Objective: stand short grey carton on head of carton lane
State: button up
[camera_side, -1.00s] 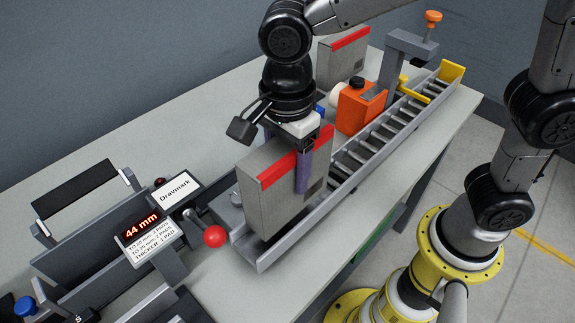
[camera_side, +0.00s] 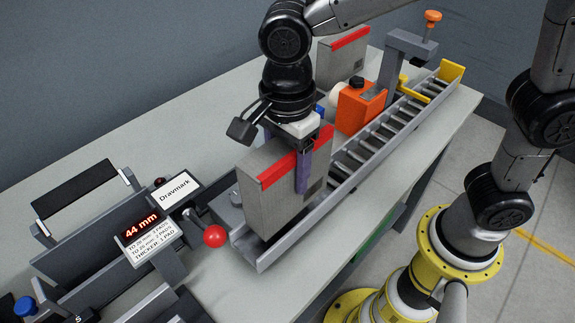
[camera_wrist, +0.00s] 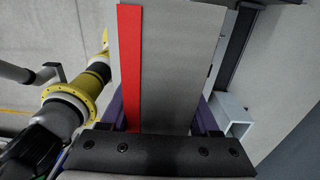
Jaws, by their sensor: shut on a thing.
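A grey carton (camera_side: 270,199) with a red stripe along its top stands upright at the near-left end of the carton lane (camera_side: 262,253), a grey roller channel. Its lower part sits between the lane's side rails; whether its base touches the rollers is hidden. My gripper (camera_side: 303,165) is shut on this carton from above, with a purple finger down its near face. In the wrist view the carton (camera_wrist: 180,60) fills the space between the purple fingers (camera_wrist: 160,115). A second grey carton (camera_side: 342,58) with a red stripe stands on the table behind.
An orange unit (camera_side: 361,106) and a grey post with an orange knob (camera_side: 432,19) stand beside the lane. A yellow stop (camera_side: 451,71) closes its far end. A red-ball lever (camera_side: 215,236) and a gauge reading 44 mm (camera_side: 138,223) are close on the left.

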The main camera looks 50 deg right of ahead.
aim_at(288, 149)
jog(key=shift+f, duration=1.85)
jog(key=o, duration=1.5)
jog(key=shift+c, duration=0.2)
jog(key=shift+o, duration=0.2)
jog(key=shift+r, duration=4)
jog(key=shift+d, duration=0.1)
